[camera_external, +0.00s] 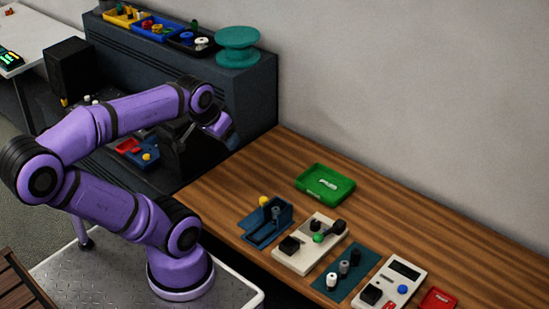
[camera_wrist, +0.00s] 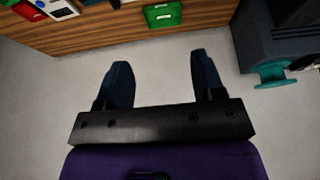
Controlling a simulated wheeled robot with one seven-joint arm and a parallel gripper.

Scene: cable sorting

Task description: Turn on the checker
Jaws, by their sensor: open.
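A white device with a dark display, a black block, a blue button and a red part, which looks like the checker (camera_external: 404,289), lies near the front right of the wooden table. Whether it is on cannot be told. In the wrist view a white device (camera_wrist: 58,9), probably the same one, is at the top left, partly cut off. My gripper (camera_external: 231,139) is raised left of the table, well away from the checker. In the wrist view my gripper (camera_wrist: 161,60) has its two dark fingers wide apart with nothing between them.
On the table (camera_external: 228,183) stand a green tray (camera_external: 324,184), a blue holder (camera_external: 267,222), a cream board (camera_external: 296,258), a teal plate with pegs (camera_external: 343,272) and a red tray (camera_external: 438,299). A dark cabinet with a teal spool (camera_external: 237,47) is behind my arm.

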